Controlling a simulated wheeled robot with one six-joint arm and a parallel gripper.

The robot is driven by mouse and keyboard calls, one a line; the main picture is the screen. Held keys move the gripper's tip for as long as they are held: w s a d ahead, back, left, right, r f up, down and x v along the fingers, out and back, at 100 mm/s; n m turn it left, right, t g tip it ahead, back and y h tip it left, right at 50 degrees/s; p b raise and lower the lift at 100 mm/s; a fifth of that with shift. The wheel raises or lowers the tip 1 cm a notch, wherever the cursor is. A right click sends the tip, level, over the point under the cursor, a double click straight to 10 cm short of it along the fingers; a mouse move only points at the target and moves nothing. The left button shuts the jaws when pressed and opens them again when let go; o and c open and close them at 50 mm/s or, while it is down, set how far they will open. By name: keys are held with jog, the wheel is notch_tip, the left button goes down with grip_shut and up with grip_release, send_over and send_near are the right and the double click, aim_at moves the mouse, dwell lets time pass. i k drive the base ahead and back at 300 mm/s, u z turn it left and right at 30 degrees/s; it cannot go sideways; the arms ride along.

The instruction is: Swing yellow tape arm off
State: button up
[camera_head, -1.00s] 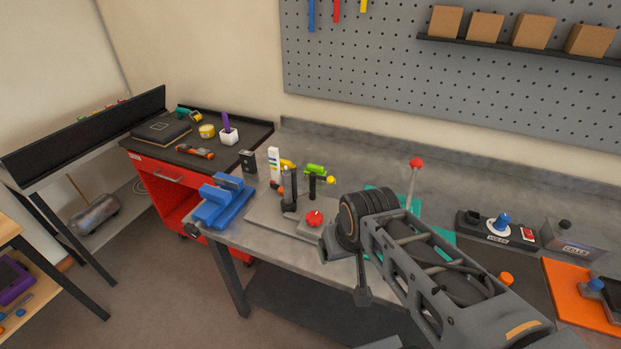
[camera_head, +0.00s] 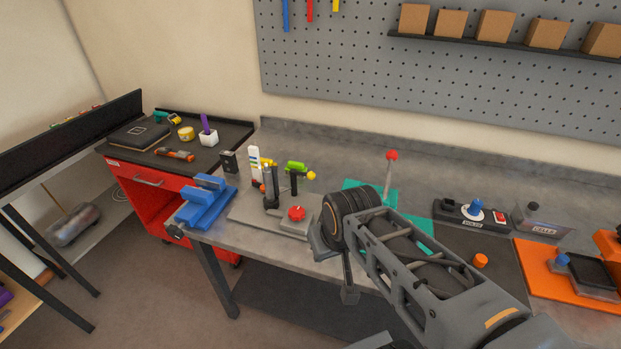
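A grey fixture plate (camera_head: 250,212) lies on the bench and bears several small upright parts. A small yellow piece (camera_head: 268,162) sits beside a white post (camera_head: 254,163) with coloured bands. A dark post (camera_head: 294,184) carries a bright green piece (camera_head: 296,166) with a yellow ball (camera_head: 311,175) at its right end. I cannot tell which yellow part is the tape arm. Another dark upright (camera_head: 271,187) and a red knob (camera_head: 297,213) stand on the plate. My arm crosses the lower right, its dark joint to the right of the plate. I cannot make out my gripper's fingers.
A blue vise (camera_head: 205,203) is at the bench's left end. A red-knobbed lever (camera_head: 390,172) stands behind my arm on a teal mat (camera_head: 424,225). A switch box (camera_head: 470,214) and orange tray (camera_head: 530,262) are right. A red cart (camera_head: 152,190) holds a yellow tape roll (camera_head: 186,133).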

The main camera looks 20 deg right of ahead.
aim_at(310, 176)
jog(key=k, duration=1.2)
jog(key=u, duration=0.7)
jog(key=i, duration=0.7)
jog(key=u, duration=0.55)
jog(key=i, duration=0.75)
jog(key=z, duration=0.8)
jog(key=i, duration=0.7)
jog(key=z, duration=0.85)
